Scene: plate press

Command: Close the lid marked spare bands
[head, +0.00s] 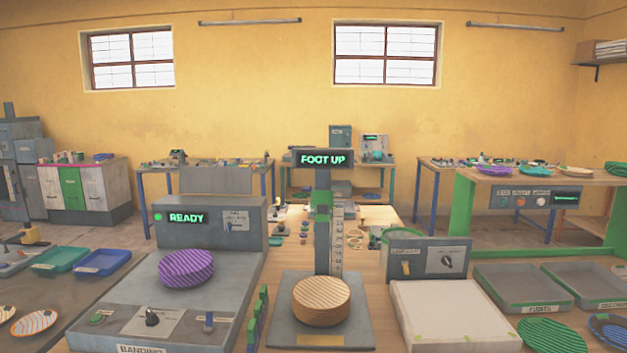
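I cannot read a label saying spare bands anywhere in the head view. A grey upright panel (216,180) stands behind the banding machine (212,222); I cannot tell whether it is a raised lid. A purple striped round piece (187,268) lies on the banding machine, whose display reads READY. A press (323,230) with a FOOT UP sign stands in the middle, with a round wooden-looking block (321,300) on its base. Neither of my grippers is in view.
A white-topped box (455,310) stands right of the press before a grey control panel (430,259). Grey trays (513,283) and striped plates lie at the right. Teal and blue trays (103,263) lie at the left. Several workbenches stand behind.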

